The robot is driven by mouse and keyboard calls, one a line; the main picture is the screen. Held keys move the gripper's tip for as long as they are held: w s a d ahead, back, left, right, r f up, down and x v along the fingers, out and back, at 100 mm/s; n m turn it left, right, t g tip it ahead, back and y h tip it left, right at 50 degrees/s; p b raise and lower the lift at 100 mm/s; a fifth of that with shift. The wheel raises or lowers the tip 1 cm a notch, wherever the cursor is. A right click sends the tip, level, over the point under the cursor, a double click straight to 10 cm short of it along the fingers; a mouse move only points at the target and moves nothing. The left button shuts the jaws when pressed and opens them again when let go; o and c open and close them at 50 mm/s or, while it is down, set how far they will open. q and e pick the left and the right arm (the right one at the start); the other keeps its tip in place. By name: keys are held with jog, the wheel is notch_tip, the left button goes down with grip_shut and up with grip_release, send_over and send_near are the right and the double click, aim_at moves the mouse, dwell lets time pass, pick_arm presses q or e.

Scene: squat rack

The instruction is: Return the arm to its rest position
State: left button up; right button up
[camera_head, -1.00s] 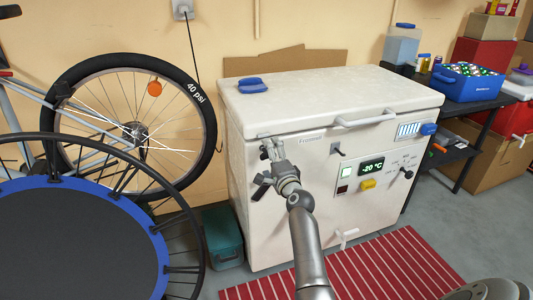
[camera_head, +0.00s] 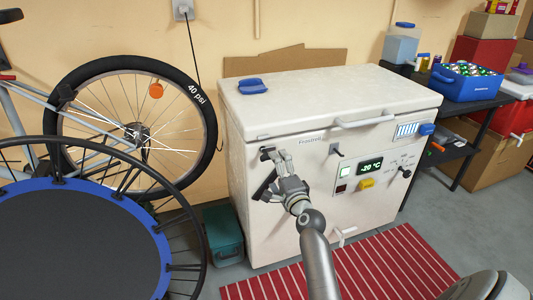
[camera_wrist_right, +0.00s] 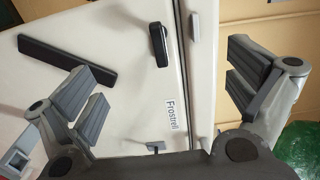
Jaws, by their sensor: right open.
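My right gripper (camera_head: 266,172) is in front of the upper left of the white freezer's front (camera_head: 300,200), its arm coming up from the bottom of the head view. In the right wrist view the two fingers of the gripper (camera_wrist_right: 168,85) are wide apart with nothing between them. The freezer front (camera_wrist_right: 120,110), with its name label (camera_wrist_right: 175,119), a black latch-like piece (camera_wrist_right: 158,45) and a dark bar (camera_wrist_right: 65,65), shows beyond them. The freezer lid (camera_head: 330,92) is shut. My left gripper is not in view.
A bicycle wheel (camera_head: 205,110) and a blue-rimmed trampoline (camera_head: 160,245) stand left of the freezer. A teal box (camera_head: 224,235) is on the floor by its left side. A red striped mat (camera_head: 350,272) lies in front. A dark shelf (camera_head: 455,150) with a blue crate (camera_head: 467,84) stands right.

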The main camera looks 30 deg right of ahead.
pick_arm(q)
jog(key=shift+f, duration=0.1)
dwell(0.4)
